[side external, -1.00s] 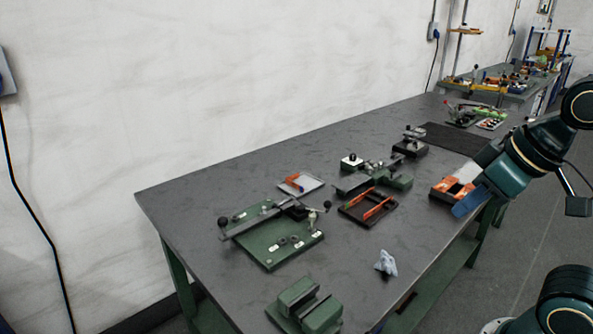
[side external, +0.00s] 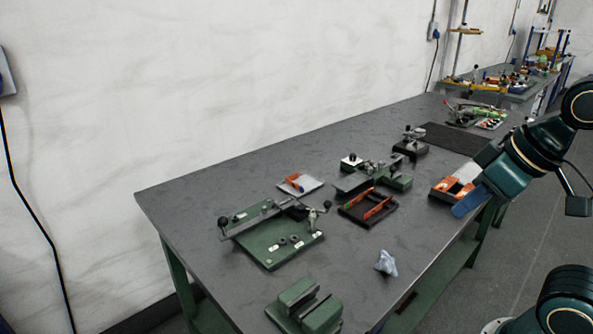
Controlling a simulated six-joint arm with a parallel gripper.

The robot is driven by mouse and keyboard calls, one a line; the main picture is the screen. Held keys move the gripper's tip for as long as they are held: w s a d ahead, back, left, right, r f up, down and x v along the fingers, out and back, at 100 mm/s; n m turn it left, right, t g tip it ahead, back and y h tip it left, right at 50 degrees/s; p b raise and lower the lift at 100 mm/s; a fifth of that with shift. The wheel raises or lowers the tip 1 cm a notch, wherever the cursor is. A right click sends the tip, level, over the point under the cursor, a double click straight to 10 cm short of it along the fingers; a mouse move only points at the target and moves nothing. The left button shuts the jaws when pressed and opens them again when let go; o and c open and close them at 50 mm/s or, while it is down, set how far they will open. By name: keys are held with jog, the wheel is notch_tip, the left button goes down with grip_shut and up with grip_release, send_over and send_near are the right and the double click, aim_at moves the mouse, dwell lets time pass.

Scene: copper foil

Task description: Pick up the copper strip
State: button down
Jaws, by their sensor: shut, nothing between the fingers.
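My gripper (side external: 462,207) is at the right, at the end of my teal arm, with its blue tip low beside an orange and white block (side external: 449,188) near the table's front edge. It is shut, with nothing seen held in it. I cannot pick out the copper strip for sure. A small orange piece (side external: 292,181) lies on a pale plate (side external: 311,187) in the middle of the table, well left of my gripper. Long orange-red pieces (side external: 378,208) lie in a black tray (side external: 349,213). Both are too small to identify.
A green fixture with a long lever (side external: 262,247) stands front left. A green block (side external: 303,308) is nearest the camera, with a crumpled pale blue cloth (side external: 386,263) to its right. Another green tool (side external: 395,181) and a dark mat (side external: 455,138) are farther back. The grey tabletop (side external: 185,200) is clear at left.

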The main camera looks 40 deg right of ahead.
dwell(0.4)
jog(key=c, duration=1.6)
grip_release()
